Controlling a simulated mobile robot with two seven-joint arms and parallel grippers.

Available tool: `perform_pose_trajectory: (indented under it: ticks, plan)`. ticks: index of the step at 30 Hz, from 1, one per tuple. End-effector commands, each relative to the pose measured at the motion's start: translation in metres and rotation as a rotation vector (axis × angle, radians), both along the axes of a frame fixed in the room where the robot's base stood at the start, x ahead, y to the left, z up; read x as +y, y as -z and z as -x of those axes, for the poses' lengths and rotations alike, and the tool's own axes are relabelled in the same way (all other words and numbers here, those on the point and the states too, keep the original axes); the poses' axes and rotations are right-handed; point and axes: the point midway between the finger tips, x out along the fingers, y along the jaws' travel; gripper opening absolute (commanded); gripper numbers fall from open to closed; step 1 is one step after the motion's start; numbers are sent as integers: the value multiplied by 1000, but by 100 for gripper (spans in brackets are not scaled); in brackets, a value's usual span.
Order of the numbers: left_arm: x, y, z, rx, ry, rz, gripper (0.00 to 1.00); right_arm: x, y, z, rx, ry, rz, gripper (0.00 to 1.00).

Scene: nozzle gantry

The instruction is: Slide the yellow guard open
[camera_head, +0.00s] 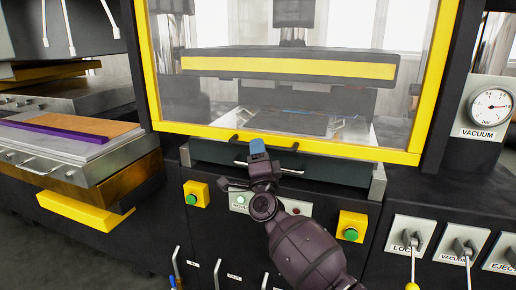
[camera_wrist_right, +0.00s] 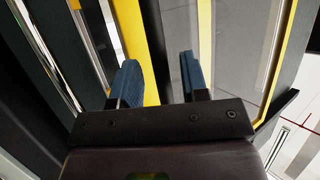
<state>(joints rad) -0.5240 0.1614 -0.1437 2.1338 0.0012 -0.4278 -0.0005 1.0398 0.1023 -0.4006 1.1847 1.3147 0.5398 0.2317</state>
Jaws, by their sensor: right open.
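The yellow guard (camera_head: 340,150) is a clear panel in a yellow frame, down across the front of the press in the head view. A dark handle (camera_head: 236,138) sits along its lower bar, partly hidden by my gripper. My right gripper (camera_head: 257,147) is open, its blue fingertips at the lower bar near the handle. In the right wrist view, the open gripper (camera_wrist_right: 159,78) has a yellow frame bar (camera_wrist_right: 129,35) and a dark strip beyond and between its fingers. I cannot tell whether the fingers touch the handle. My left gripper is not in view.
Yellow button boxes (camera_head: 196,194) (camera_head: 351,226) stand on the front panel. Levers (camera_head: 413,258) and a vacuum gauge (camera_head: 491,105) are at right. A tray with a brown board (camera_head: 75,126) juts out at left.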

Motion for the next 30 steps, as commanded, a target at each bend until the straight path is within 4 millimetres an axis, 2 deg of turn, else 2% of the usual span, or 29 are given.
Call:
perform_pose_trajectory:
  ticks: [6,17,25,30]
  plan:
    - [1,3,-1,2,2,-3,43,2,-6,-12,1,0,0,41]
    - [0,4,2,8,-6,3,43,2,-9,-15,0,0,0,41]
    - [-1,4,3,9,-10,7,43,2,-9,-14,0,0,0,0]
    - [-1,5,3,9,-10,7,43,2,-9,-14,0,0,0,0]
